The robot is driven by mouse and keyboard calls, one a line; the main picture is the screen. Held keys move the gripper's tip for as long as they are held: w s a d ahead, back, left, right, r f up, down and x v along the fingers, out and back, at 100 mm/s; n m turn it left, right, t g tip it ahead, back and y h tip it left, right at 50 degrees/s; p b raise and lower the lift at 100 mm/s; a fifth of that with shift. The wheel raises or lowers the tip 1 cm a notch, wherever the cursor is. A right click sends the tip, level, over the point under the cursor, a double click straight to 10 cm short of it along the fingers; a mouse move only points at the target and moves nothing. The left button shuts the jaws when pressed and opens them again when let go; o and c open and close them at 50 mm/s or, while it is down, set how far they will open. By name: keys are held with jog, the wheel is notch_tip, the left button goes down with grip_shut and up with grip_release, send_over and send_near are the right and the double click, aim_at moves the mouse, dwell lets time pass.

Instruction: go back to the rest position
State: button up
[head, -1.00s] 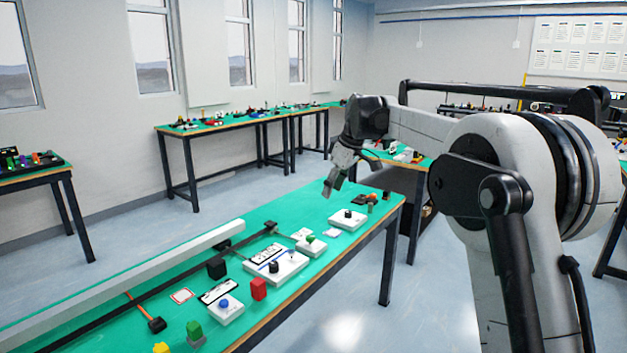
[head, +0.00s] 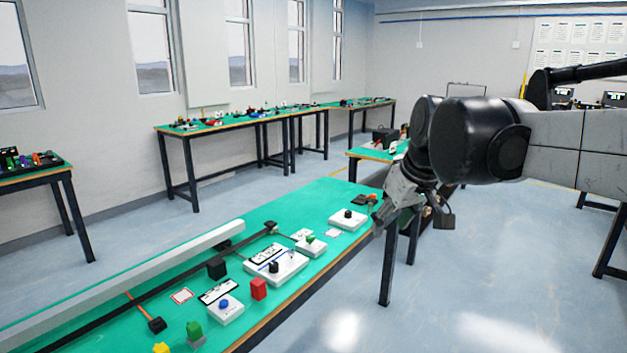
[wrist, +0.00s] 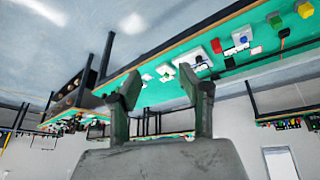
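My gripper (head: 412,220) hangs in the head view just off the front right end of the green conveyor table (head: 330,195), above floor level. In the wrist view my gripper (wrist: 165,98) shows its two fingers spread wide apart, with nothing between them. The table also shows in the wrist view (wrist: 150,92), beyond the fingers. No object is held.
The table carries a white box with a black knob (head: 348,219), a red block (head: 258,289), a blue-button box (head: 225,309), a green block (head: 194,331) and a long grey conveyor rail (head: 130,283). Another green-topped table (head: 375,152) stands behind my gripper.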

jog(key=s+d+f+m+t, duration=0.1)
jog(key=s+d+f+m, duration=0.1)
jog(key=s+f, duration=0.4)
jog(key=s+d+f+m+t+h, duration=0.1)
jog(key=s+f, duration=0.6)
jog(key=s, duration=0.8)
jog(key=shift+d+f+m, duration=0.15)
jog(key=shift+d+m, duration=0.75)
